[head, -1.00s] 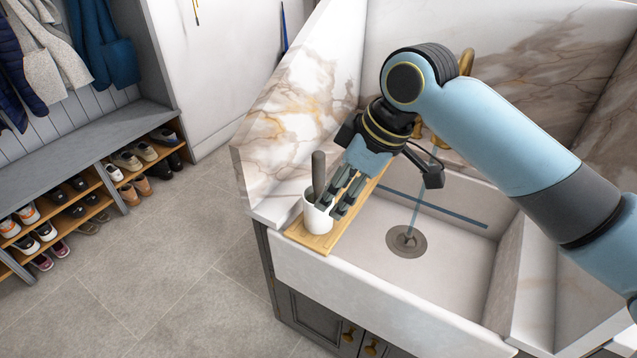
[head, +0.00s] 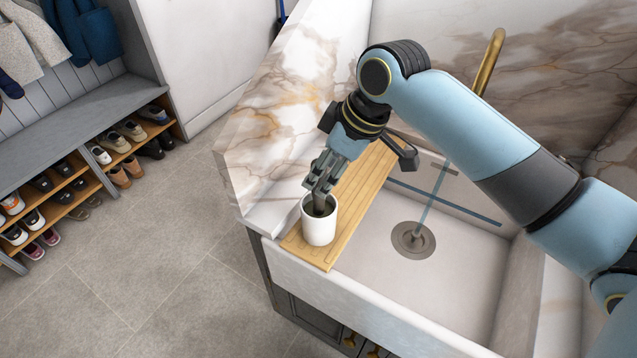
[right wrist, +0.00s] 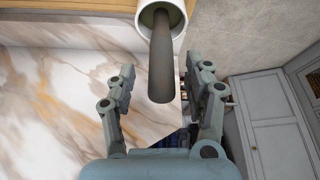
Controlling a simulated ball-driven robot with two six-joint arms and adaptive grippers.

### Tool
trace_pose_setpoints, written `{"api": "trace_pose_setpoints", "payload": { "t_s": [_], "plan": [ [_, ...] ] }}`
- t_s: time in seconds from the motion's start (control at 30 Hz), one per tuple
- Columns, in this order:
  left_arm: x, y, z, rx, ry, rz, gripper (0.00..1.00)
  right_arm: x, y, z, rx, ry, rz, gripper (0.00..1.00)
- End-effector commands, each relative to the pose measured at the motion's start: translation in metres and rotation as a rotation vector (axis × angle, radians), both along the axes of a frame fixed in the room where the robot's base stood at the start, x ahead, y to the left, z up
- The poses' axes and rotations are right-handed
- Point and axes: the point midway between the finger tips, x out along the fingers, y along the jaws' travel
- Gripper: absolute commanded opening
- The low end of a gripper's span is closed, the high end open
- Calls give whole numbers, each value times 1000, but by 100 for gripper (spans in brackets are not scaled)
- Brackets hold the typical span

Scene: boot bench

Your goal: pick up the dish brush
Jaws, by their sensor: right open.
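The dish brush (right wrist: 161,62) stands in a white cup, its dark grey handle sticking out towards my right wrist camera. Its head is hidden inside the cup. The white cup (head: 319,226) stands on a wooden board (head: 352,205) at the left side of the sink. My right gripper (head: 320,187) is directly above the cup, around the handle in the head view. In the right wrist view its open fingers (right wrist: 160,88) lie on either side of the handle, with gaps to both. My left gripper is not in view.
The white sink basin (head: 455,262) with its drain lies right of the board. A marbled panel (head: 280,110) rises behind and left of the cup. A brass tap (head: 489,62) stands at the back. A shoe bench (head: 75,125) is at the far left, with free floor between.

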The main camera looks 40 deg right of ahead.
Motion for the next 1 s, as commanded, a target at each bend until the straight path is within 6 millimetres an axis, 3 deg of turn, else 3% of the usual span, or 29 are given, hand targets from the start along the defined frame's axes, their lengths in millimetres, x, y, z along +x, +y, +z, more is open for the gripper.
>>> {"api": "trace_pose_setpoints", "payload": {
  "t_s": [0.13, 0.4, 0.67, 1.0],
  "plan": [
    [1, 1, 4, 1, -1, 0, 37, 6, 6, -12, 3, 2, -2, 52],
    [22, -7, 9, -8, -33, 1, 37, 19, 15, -45, 0, 1, -1, 52],
    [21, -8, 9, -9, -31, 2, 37, 20, 16, -48, -1, -1, 1, 52],
    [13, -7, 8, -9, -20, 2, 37, 20, 16, -48, -1, -1, 1, 8]
  ]
}}
